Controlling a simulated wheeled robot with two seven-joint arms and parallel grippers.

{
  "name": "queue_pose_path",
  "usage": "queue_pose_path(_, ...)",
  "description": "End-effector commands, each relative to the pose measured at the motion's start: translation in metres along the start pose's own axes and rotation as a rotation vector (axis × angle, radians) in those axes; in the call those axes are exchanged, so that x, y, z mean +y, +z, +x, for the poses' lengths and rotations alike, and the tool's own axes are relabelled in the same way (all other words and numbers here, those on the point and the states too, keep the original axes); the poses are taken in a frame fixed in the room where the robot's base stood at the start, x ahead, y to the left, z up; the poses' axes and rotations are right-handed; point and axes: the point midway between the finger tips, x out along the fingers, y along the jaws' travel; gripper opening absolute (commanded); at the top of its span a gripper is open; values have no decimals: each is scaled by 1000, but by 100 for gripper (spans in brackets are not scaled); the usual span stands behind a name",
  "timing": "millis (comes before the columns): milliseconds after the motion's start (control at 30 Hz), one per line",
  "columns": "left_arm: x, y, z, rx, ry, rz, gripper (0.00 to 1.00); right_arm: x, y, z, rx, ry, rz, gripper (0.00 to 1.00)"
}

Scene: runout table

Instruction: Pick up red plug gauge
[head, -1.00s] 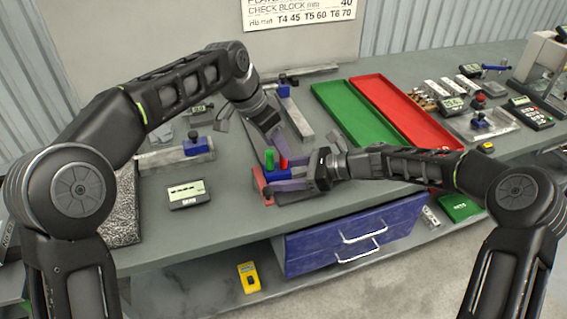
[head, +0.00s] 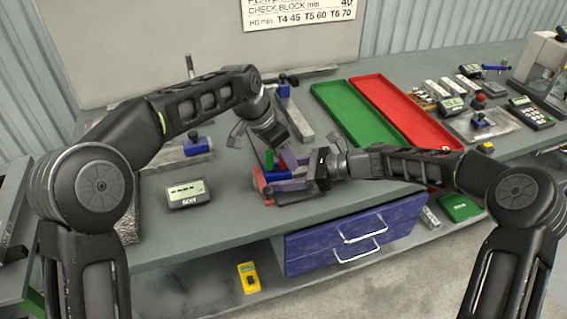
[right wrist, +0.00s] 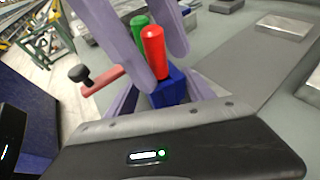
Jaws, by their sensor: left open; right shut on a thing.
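The red plug gauge (head: 282,162) stands upright in a small blue block (head: 278,174), beside a green plug gauge (head: 269,158). The right wrist view shows the red gauge (right wrist: 153,52), the green one (right wrist: 140,26) behind it, and the blue block (right wrist: 170,88) below. My right gripper (head: 284,183) is shut on the blue block, one finger on each side. My left gripper (head: 272,150) is open just above the block. In the right wrist view its two purple fingers (right wrist: 143,35) hang on either side of the gauges; whether they touch the red one I cannot tell.
A red clamp piece with a black knob (right wrist: 80,73) is beside the blue block. A green tray (head: 355,118) and a red tray (head: 400,112) lie behind on the table. A digital display (head: 187,194) lies left. Blue drawers (head: 350,235) hang under the front edge.

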Motion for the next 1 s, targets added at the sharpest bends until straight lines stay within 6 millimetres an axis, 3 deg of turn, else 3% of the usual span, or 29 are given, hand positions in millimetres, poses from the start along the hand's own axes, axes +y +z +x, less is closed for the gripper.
queue_pose_path(367, 0, 0, 0, 0, 0, 0, 43, 4, -4, 2, 3, 11, 2, 15)
queue_pose_path(867, 0, 0, 0, 0, 0, 0, 2, 4, -4, 2, 4, 12, 2, 15)
queue_pose_path(1000, 0, 0, 0, 0, 0, 0, 0, 5, -4, 2, 4, 12, 2, 15)
